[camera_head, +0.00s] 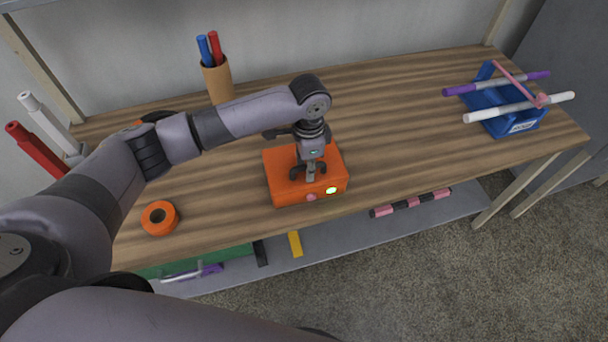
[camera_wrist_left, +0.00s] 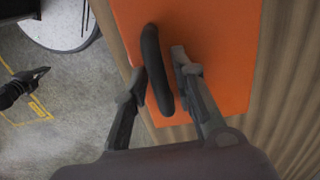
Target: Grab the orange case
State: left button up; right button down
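The orange case (camera_head: 331,158) lies on the wooden table near its front edge. A pink spot and a lit greenish spot show on its front side. My left gripper (camera_head: 309,177) points down over the case. In the left wrist view, the orange case (camera_wrist_left: 222,50) fills the middle, and its dark curved handle (camera_wrist_left: 152,55) stands between the two fingers of my left gripper (camera_wrist_left: 159,70). The fingers are apart, one on each side of the handle, close to it. A dark gripper-like shape, perhaps my right gripper (camera_wrist_left: 22,88), shows at the left edge; its fingers are unclear.
An orange tape roll (camera_head: 159,217) lies left of the case. A brown cup (camera_head: 218,80) with blue and red markers stands behind. A blue holder (camera_head: 503,108) with markers sits at the right. The table (camera_head: 405,120) between case and holder is clear. A lower shelf (camera_head: 350,232) holds small items.

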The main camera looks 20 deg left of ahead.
pick_arm(q)
grip_shut()
jog(key=shift+r, duration=0.1)
dwell(0.5)
